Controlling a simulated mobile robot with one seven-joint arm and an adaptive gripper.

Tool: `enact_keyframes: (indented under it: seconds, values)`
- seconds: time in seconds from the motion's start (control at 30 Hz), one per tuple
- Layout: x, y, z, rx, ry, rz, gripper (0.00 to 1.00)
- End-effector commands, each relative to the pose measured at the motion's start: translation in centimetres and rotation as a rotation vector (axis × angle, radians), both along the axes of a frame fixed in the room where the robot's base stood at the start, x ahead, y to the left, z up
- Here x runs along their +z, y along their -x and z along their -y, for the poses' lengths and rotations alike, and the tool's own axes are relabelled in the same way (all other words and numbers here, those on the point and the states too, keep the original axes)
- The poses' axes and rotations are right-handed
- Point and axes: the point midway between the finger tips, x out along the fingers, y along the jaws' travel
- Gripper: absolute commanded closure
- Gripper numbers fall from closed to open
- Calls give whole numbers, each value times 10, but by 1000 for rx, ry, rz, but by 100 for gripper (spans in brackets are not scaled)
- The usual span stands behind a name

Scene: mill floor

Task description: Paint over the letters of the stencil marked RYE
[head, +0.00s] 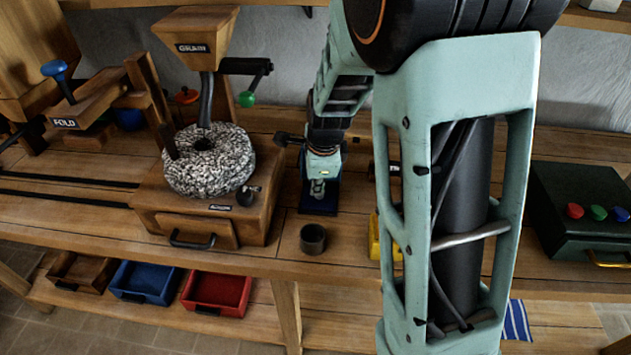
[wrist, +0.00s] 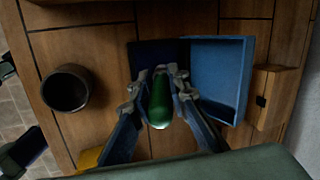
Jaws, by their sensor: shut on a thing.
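My gripper (wrist: 160,77) is shut on a green, rounded handle-like thing (wrist: 160,105) in the wrist view; whether it is a brush cannot be told. The fingers and this thing are over a blue open box or tray (wrist: 222,65). In the head view my gripper (head: 318,187) points down at the dark blue box (head: 319,207) on the bench, and the held thing is hidden. No stencil marked RYE can be made out in either view, and no painted letters show.
A dark cup (head: 313,238) stands near the bench's front edge, left of the gripper in the wrist view (wrist: 65,88). A wooden block (wrist: 268,97) is right of the blue box. A stone mill (head: 208,160) stands left; a yellow thing (head: 375,238) is partly behind my arm.

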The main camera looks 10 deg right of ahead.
Motion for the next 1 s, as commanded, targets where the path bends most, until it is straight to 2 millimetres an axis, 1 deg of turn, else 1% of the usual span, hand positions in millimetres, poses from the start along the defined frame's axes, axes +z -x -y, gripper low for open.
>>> enact_keyframes:
  seconds: [0.07, 0.17, 0.7, 1.0]
  values:
    - [-1, 1, 0, 0, 1, -3, 100]
    - [4, 1, 0, 0, 1, -4, 100]
    - [49, 0, 0, 1, 0, -1, 100]
    - [71, 0, 0, 1, 0, -1, 100]
